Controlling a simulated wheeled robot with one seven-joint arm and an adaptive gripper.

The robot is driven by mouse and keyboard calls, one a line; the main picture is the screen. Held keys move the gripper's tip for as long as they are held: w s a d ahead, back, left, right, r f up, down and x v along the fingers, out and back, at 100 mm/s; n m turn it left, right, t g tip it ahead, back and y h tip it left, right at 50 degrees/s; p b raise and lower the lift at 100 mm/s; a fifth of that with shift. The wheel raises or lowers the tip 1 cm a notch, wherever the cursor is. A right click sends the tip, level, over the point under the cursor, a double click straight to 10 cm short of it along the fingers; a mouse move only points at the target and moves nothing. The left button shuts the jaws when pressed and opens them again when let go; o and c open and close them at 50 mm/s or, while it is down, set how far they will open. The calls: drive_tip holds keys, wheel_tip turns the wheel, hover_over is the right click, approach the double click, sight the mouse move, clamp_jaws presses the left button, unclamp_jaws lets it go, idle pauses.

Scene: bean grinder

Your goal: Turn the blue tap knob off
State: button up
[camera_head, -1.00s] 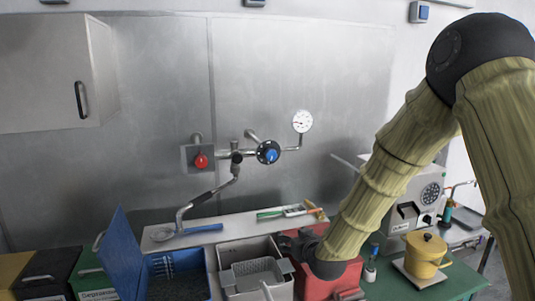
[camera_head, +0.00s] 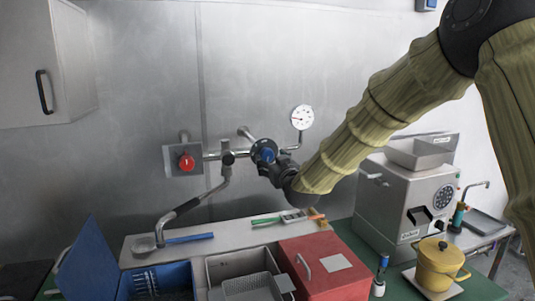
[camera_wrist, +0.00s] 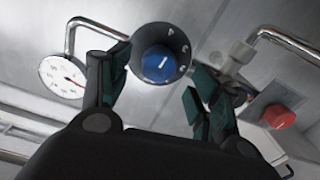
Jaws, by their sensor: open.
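The blue tap knob (camera_head: 267,154) sits on a black round dial on the wall pipe. In the wrist view the knob (camera_wrist: 158,65) shows a white pointer mark, with white marks on the black dial (camera_wrist: 162,37) around it. My gripper (camera_head: 275,165) is close in front of the knob in the head view and partly covers its lower right side. In the wrist view my gripper (camera_wrist: 155,95) is open, with one finger left of the knob and one to its lower right. I cannot tell whether a finger touches the dial.
A red knob (camera_head: 187,162) is left on the same pipe. A pressure gauge (camera_head: 302,117) is at upper right. Below are a shelf (camera_head: 230,231), a red box (camera_head: 322,270) and a blue bin (camera_head: 150,283). The grinder (camera_head: 410,200) and a yellow pot (camera_head: 440,262) stand right.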

sight(268, 157)
drive_tip(key=shift+p+x, duration=0.95)
drive_tip(key=shift+x, duration=1.7)
drive_tip(key=c, duration=1)
